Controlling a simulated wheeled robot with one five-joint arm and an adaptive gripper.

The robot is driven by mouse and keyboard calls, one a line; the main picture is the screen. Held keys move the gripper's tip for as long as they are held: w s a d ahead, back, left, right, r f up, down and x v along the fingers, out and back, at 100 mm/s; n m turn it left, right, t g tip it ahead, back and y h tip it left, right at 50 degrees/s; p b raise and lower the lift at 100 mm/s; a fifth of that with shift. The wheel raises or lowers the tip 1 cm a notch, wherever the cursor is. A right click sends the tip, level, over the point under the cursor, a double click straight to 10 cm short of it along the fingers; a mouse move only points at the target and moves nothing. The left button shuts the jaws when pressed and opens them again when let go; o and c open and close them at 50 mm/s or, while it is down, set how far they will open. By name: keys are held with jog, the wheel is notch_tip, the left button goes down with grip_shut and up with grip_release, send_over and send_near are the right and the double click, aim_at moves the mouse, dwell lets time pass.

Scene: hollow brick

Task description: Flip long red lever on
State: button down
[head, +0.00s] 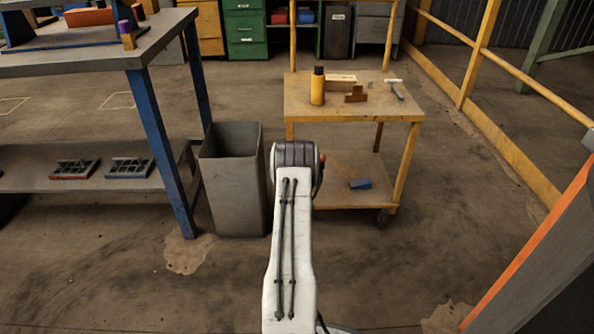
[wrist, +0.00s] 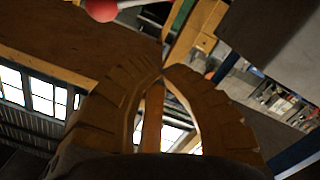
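A red round knob (wrist: 100,8) with a pale stem shows at the top edge of the wrist view, cut off by the frame. It lies beyond and to the left of my fingertips, apart from them. A small red spot (head: 322,158) shows beside the end of my arm in the head view; I cannot tell if it is the same knob. No whole long red lever is visible. My gripper (wrist: 164,72) shows two ribbed yellow-brown fingers whose tips meet, with nothing seen between them. In the head view my arm hides the gripper.
A yellow cart (head: 350,110) stands ahead with a yellow bottle (head: 318,88) and small blocks on top. A grey bin (head: 232,185) stands left of my arm, beside a blue-legged workbench (head: 150,120). A yellow railing (head: 500,140) runs on the right. Floor is clear between cart and railing.

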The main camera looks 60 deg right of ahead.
jog(key=shift+p+v, duration=0.75)
jog(key=shift+v, duration=2.2)
